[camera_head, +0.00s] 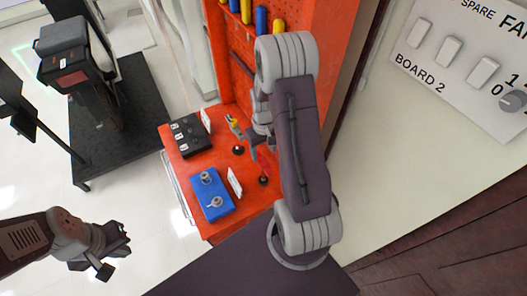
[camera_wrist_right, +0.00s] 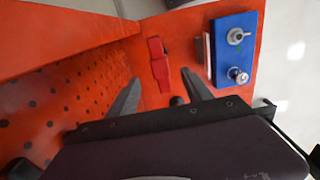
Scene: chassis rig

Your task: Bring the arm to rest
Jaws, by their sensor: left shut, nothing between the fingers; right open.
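My right arm (camera_head: 303,145) reaches up and over the orange-red workbench in the head view. My right gripper (camera_head: 240,132) is above the bench, near the pegboard. In the right wrist view the right gripper (camera_wrist_right: 163,92) has its two grey fingers spread, with nothing held between them. A red object (camera_wrist_right: 158,62) lies on the orange surface beyond the fingertips. My left gripper (camera_head: 108,262) is at the lower left, shut and empty, over the white floor and away from the bench.
The orange-red bench (camera_head: 243,205) holds a black switch box (camera_head: 190,136) and a blue block (camera_head: 212,195) with two metal fittings. Yellow and blue-handled tools (camera_head: 261,20) hang on the pegboard. A white BOARD 2 panel (camera_head: 455,70) is on the right wall. A black machine (camera_head: 75,60) stands at left.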

